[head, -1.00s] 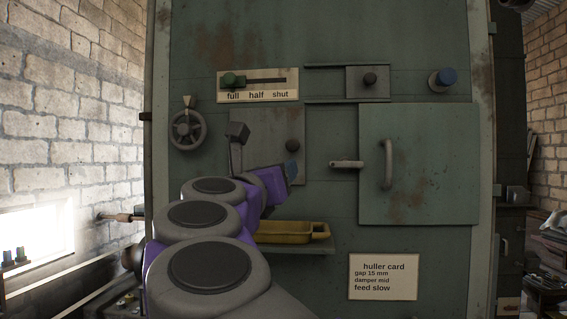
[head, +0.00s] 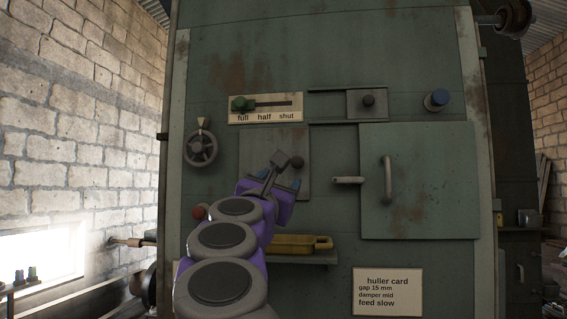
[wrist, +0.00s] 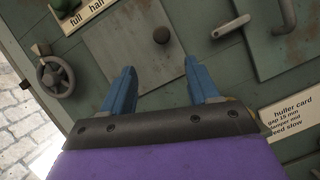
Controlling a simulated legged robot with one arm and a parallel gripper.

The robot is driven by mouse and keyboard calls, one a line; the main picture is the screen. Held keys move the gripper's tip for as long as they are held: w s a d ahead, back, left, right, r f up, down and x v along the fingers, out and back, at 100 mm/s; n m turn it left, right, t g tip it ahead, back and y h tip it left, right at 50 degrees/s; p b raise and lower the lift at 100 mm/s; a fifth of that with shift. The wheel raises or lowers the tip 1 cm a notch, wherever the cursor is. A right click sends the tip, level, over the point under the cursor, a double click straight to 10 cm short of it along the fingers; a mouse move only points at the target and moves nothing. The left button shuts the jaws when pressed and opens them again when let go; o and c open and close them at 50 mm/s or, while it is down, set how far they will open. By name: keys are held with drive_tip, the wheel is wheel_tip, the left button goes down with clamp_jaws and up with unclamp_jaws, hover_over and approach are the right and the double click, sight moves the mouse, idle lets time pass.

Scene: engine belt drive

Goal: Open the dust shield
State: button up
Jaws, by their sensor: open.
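A square grey-green plate (head: 258,150) with a dark round knob (head: 297,162) sits on the front of the green machine; no label names it, but it may be the dust shield. My gripper (head: 282,180) is in front of the plate's lower right part, below the knob. In the wrist view the gripper's (wrist: 158,70) blue fingers are spread wide and empty. The knob (wrist: 162,34) shows beyond and between the fingertips, apart from them, on the plate (wrist: 125,40). My arm hides the plate's lower edge.
A yellow tray (head: 300,243) sits on a ledge below. A red knob (head: 199,212) is beside my arm.

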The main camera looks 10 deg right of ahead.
sight(296, 163)
drive_tip(key=p+x, duration=0.1)
drive_tip(key=x, duration=0.3)
drive_tip(key=p+x, duration=0.2)
drive_tip(key=x, duration=0.2)
drive_tip(key=p+x, duration=0.1)
drive_tip(key=x, duration=0.3)
drive_tip(key=shift+d+p, duration=0.3)
drive_tip(key=shift+p, duration=0.1)
drive_tip(key=shift+w+a+r+p, duration=0.1)
drive_tip(key=shift+w+r+p, duration=0.15)
drive_tip(key=shift+w+p, duration=0.25)
drive_tip(key=shift+w, duration=0.2)
drive_tip(key=shift+d, duration=0.3)
clamp_jaws()
